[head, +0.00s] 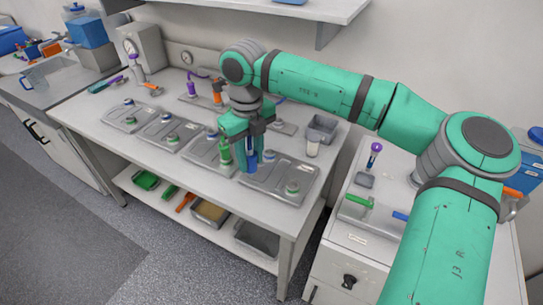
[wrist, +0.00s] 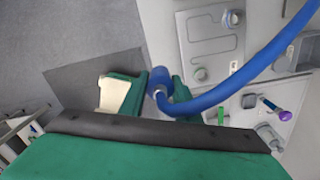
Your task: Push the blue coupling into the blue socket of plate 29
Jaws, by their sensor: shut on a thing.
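My gripper (head: 247,142) is shut on the blue coupling (head: 251,162) and holds it upright at the left end of the rightmost plate (head: 275,180). In the wrist view the coupling (wrist: 158,80) sits between the fingers, with a thick blue hose (wrist: 235,80) curving off to the upper right. The rightmost plate has a blue-ringed socket (head: 267,155) at the back and a green-ringed socket (head: 292,187) at the front. I cannot read the plate numbers. Whether the coupling touches a socket is hidden by the gripper and its tip.
A green coupling (head: 224,150) stands on the plate just left of my gripper. More plates (head: 168,130) lie further left. Gauges and an orange-topped fitting (head: 217,88) stand behind.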

